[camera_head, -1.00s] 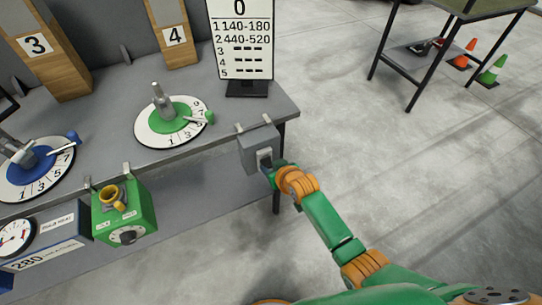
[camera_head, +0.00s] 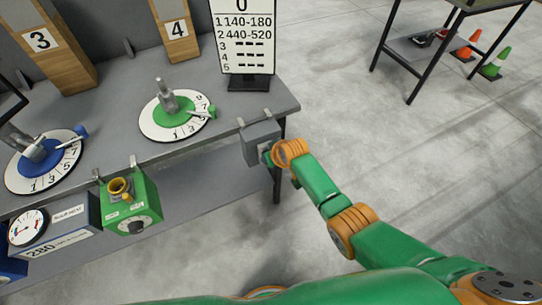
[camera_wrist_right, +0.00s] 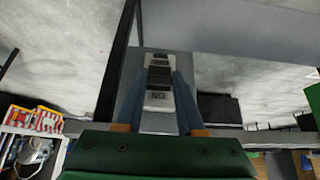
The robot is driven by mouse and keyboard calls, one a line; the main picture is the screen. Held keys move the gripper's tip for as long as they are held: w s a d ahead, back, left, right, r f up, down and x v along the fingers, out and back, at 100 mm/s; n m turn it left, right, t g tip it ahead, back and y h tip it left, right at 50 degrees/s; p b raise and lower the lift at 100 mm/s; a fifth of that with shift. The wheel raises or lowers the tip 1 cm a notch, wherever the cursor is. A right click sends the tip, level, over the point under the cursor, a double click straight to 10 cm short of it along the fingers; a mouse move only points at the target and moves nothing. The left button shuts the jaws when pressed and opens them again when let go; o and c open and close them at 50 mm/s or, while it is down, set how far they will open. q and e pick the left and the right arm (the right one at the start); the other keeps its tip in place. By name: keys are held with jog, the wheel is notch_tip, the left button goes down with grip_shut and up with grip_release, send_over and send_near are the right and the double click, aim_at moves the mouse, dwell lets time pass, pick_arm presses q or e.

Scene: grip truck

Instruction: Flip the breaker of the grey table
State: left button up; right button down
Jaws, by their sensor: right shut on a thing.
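The breaker is a grey box (camera_head: 258,141) on the front edge of the grey table (camera_head: 115,90), near its right corner. In the right wrist view its white switch plate (camera_wrist_right: 158,99) has a dark middle part (camera_wrist_right: 159,76) and an upside-down ON label at the near end. The far label is too small to read. My right gripper (camera_head: 270,155) is at the front of the box. Its two blue fingers (camera_wrist_right: 167,95) lie along both sides of the switch, shut on it. The exact contact is hard to see. My left gripper is not in view.
A green box (camera_head: 130,205) with a knob and a gauge box (camera_head: 55,228) hang left along the same edge. Dials (camera_head: 175,115) and a sign (camera_head: 247,40) stand on top. Floor to the right is clear up to another table (camera_head: 425,48) with cones (camera_head: 495,62).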

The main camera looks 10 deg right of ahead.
jog(key=c, duration=0.5)
grip_release()
jog(key=p+v, duration=0.3)
jog(key=v, duration=0.4)
